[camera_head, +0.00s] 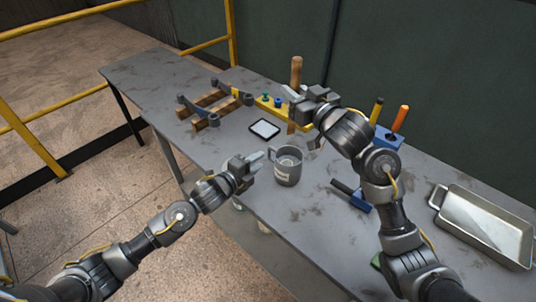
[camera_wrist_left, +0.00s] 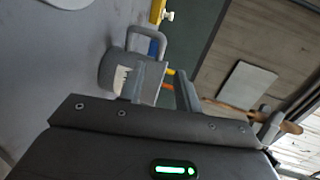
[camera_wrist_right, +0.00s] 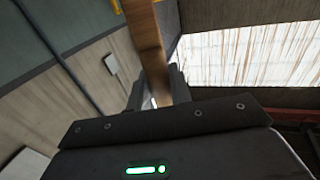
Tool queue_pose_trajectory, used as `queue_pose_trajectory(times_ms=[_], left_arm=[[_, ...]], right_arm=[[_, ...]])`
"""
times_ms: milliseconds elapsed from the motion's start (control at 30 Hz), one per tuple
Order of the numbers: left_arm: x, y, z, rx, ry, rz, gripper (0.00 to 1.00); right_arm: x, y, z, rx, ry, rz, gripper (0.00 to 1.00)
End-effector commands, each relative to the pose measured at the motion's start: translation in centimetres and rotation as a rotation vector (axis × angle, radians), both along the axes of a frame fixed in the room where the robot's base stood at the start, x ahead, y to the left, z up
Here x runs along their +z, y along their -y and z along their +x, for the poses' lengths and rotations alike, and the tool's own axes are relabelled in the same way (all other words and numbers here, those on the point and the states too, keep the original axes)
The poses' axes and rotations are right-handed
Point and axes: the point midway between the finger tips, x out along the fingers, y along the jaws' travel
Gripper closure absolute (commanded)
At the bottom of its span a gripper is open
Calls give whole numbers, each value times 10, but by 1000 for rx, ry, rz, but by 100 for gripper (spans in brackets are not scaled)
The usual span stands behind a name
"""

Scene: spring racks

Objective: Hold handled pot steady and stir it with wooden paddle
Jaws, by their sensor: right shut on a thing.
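The grey metal handled pot (camera_head: 287,170) stands upright near the front edge of the workbench. It also shows in the left wrist view (camera_wrist_left: 118,72), with its loop handle (camera_wrist_left: 149,36) at the upper side. My left gripper (camera_head: 256,161) is open and empty just left of the pot. Its fingers (camera_wrist_left: 161,88) are apart, and whether one touches the pot is unclear. My right gripper (camera_head: 305,97) is shut on the wooden paddle (camera_head: 296,72), held roughly upright behind the pot. The paddle also passes between the fingers in the right wrist view (camera_wrist_right: 147,38).
A dark-framed white tablet (camera_head: 264,129) lies behind the pot. A wooden rack (camera_head: 207,108) stands at the back left. A blue holder (camera_head: 387,138) with handled tools and a blue-and-black tool (camera_head: 353,196) are at right. A metal tray (camera_head: 487,222) lies far right.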

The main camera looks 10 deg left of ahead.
Motion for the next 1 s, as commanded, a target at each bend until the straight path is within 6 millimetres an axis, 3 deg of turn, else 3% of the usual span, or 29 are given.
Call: queue_pose_trajectory(times_ms=[300,500,933,1000], left_arm=[[-11,31,51,1,0,-1,67],[-17,44,71,1,0,0,67],[-19,49,80,0,0,0,67],[-19,49,80,0,0,0,73]], right_arm=[[0,0,0,1,0,0,100],[0,-1,0,1,0,0,100],[0,0,0,0,0,0,100],[0,0,0,0,0,0,100]])
